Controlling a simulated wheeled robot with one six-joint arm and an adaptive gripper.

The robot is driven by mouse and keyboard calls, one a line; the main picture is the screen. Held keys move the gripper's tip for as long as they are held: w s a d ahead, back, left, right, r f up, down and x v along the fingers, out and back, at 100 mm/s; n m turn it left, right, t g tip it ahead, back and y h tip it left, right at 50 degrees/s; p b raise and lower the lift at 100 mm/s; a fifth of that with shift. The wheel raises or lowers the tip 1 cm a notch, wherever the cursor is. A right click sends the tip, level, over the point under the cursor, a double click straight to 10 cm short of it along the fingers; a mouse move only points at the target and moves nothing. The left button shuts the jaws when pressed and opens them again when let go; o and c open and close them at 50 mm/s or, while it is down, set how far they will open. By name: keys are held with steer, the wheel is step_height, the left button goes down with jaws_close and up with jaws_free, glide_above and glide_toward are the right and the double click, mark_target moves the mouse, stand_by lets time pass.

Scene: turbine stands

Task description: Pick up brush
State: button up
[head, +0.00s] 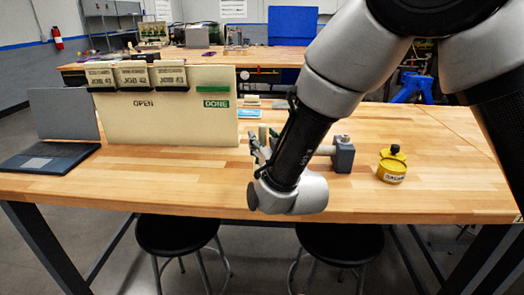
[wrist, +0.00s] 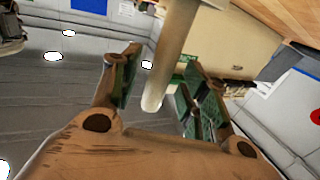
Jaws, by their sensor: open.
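My gripper (head: 262,138) is above the table, left of the vise, and partly hidden behind my wrist in the head view. In the wrist view its two green-padded fingers (wrist: 160,72) are apart. A pale, smooth rod (wrist: 168,62) with a rounded end shows between them or beyond them; I cannot tell which, and no contact is clear. In the head view a grey cylinder (head: 325,150) projects left from the grey vise (head: 343,155), partly behind my arm. No bristles show, so I cannot tell whether the rod is the brush.
The wooden table (head: 200,185) holds a yellow lidded can (head: 392,167) at right, a cream job board (head: 165,125) at centre left and a laptop (head: 50,155) at far left. A blue pad (head: 250,114) lies behind my gripper. The front left is clear.

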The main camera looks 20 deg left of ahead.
steer(key=shift+w+a, duration=0.35)
steer(key=shift+w, duration=0.2)
jaws_close()
steer(key=shift+r, duration=0.1)
